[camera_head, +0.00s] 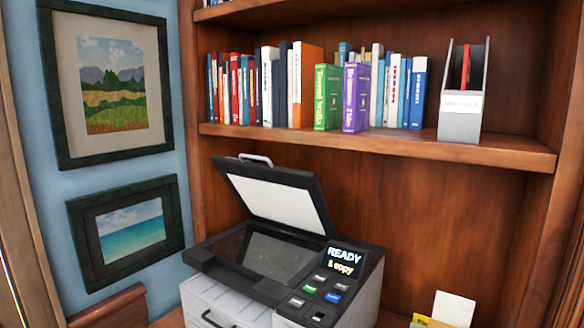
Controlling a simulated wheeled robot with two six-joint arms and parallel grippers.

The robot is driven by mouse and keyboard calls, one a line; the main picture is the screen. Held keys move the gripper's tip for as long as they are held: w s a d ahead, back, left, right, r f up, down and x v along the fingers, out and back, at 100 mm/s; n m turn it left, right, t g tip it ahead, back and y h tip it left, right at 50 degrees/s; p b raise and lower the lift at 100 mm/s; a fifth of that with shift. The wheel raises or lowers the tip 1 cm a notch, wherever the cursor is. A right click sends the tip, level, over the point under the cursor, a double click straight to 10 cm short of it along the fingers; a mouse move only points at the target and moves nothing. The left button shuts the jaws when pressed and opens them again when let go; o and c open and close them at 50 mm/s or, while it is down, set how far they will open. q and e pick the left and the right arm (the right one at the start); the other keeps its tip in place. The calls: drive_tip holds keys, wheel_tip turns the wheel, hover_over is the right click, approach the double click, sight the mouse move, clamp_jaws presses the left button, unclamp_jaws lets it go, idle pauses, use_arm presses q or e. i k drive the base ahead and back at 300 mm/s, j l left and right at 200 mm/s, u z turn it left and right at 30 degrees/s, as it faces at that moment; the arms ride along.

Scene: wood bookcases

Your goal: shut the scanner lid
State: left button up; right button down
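The scanner (225,303) stands on a wood surface in the lower middle of the head view, with a grey-white body and a dark top. Its lid (275,199) is raised and tilted back, showing a white underside and a handle (256,159) on its upper edge. The glass bed (270,254) below is bare. A control panel (325,292) with several buttons and a small screen (344,262) reading "READY" is at the right front. Neither of my grippers is in view.
A bookshelf (380,141) with several books and a grey file holder (463,100) runs above and behind the lid. Two framed pictures (108,80) hang on the blue wall at left. A card holder (452,308) stands right of the scanner. Space in front of the lid looks clear.

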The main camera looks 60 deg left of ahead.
sight(290, 198)
drive_tip(key=u, duration=2.3)
drive_tip(key=k+l, duration=0.1)
drive_tip(key=l, duration=0.15)
drive_tip(key=k+l+z, duration=0.1)
drive_tip(key=l, duration=0.15)
